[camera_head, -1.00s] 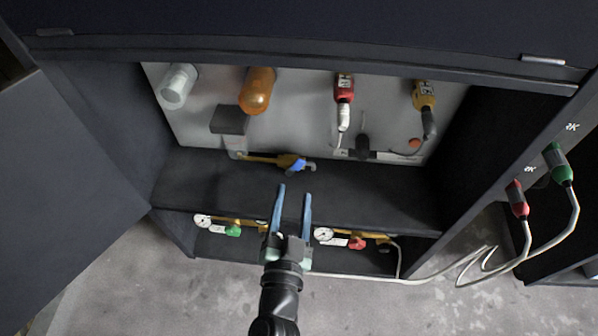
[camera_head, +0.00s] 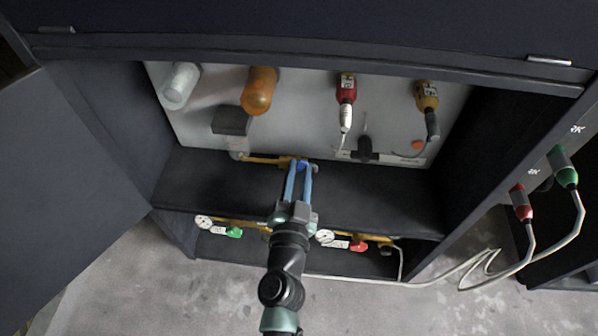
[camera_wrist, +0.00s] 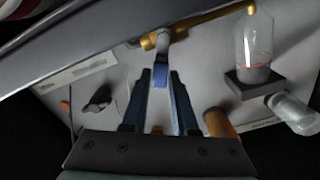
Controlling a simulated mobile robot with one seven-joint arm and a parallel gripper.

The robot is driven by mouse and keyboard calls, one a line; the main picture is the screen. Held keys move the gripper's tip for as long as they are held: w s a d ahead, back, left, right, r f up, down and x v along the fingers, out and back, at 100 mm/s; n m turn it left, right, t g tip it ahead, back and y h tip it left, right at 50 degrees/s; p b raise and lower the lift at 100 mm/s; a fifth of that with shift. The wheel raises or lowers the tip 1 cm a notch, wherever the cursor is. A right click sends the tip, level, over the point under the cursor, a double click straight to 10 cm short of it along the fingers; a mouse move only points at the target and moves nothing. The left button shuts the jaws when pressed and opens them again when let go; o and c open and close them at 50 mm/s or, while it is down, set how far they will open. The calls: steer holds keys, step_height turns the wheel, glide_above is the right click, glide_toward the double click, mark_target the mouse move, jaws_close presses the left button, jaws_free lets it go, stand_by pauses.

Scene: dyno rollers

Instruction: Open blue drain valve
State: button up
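The blue drain valve handle (camera_head: 301,166) sits on a brass pipe (camera_head: 262,160) low at the back of the open cabinet. My gripper (camera_head: 299,172) reaches in from the front, with its fingertips at the handle. In the wrist view the blue handle (camera_wrist: 160,76) lies between the two fingertips, with the brass fitting (camera_wrist: 162,40) beyond it. The fingers stand apart, and I see no clear grip on the handle. The fingers partly hide the valve in the head view.
An orange bowl (camera_head: 258,92), a clear bowl (camera_head: 180,85), and red (camera_head: 346,88) and yellow (camera_head: 427,95) devices hang on the back panel. Gauges with green (camera_head: 234,232) and red (camera_head: 358,245) handles sit below the shelf (camera_head: 390,195). The cabinet door (camera_head: 70,150) stands at left.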

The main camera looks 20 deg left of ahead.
jaws_close()
steer(key=shift+d+f, duration=0.1)
steer(key=m+b, duration=0.1)
steer(key=m, duration=0.1)
steer(key=d+f+m+b, duration=0.1)
steer(key=m, duration=0.1)
steer(key=shift+w+d+f, duration=0.1)
steer(key=shift+w, duration=0.1)
steer(key=m, duration=0.1)
steer(key=f+m+b, duration=0.1)
steer(key=m, duration=0.1)
steer(key=m+b, duration=0.1)
steer(key=m, duration=0.1)
steer(key=shift+w+d+f, duration=0.1)
steer(key=shift+d+f, duration=0.1)
steer(key=shift+d, duration=0.2)
steer(key=shift+m, duration=0.3)
steer(key=o, duration=0.5)
jaws_free()
